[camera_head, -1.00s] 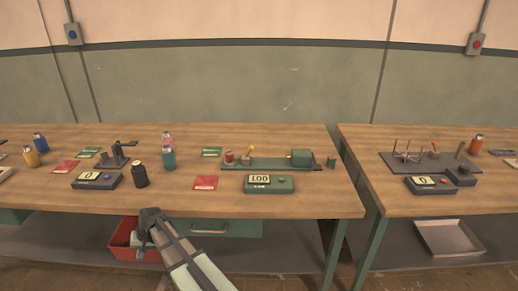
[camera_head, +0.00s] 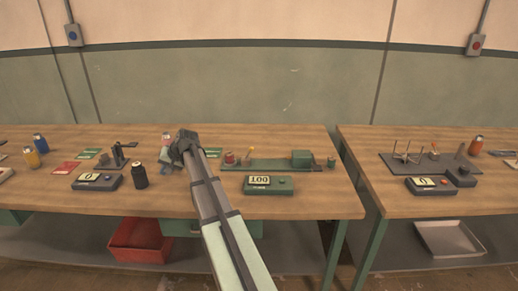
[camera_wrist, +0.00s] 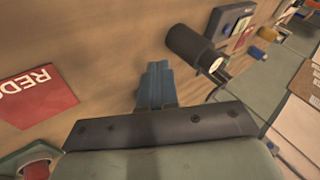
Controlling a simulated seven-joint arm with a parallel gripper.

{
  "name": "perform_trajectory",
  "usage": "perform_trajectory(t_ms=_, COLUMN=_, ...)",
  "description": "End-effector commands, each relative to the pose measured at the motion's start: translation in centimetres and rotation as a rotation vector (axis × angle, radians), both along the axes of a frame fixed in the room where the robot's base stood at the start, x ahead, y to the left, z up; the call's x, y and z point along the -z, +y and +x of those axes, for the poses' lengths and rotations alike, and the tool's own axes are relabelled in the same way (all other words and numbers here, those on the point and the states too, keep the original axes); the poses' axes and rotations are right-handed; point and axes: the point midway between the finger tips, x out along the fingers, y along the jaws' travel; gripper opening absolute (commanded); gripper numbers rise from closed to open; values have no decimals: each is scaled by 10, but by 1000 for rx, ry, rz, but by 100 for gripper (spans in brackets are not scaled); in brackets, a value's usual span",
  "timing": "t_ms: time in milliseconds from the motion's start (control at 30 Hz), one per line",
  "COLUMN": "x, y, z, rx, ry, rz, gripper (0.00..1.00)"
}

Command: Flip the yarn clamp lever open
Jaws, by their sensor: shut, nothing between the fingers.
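A long green fixture (camera_head: 262,165) with a red spool (camera_head: 229,158) at its left end and a green block (camera_head: 301,158) toward its right end lies on the bench. A dark stand with a lever-like arm (camera_head: 120,152) stands farther left. I cannot tell for sure which part is the yarn clamp lever. My gripper (camera_head: 183,138) is over the bench between the dark stand and the fixture, apart from both. In the wrist view its fingers (camera_wrist: 157,84) are together and empty.
A black bottle (camera_head: 139,176) and a meter (camera_head: 97,181) stand left of my gripper. A display box (camera_head: 268,184) reading 100 sits before the fixture. A red card (camera_wrist: 38,95) lies flat in the wrist view. A red bin (camera_head: 140,240) is below the bench.

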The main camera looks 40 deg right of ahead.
Motion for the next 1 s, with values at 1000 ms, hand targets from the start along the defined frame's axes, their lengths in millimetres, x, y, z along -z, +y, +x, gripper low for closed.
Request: perform_trajectory(t_ms=1000, x=-56, y=-361, z=-165, rx=242, ry=-10, rz=-144, gripper=0)
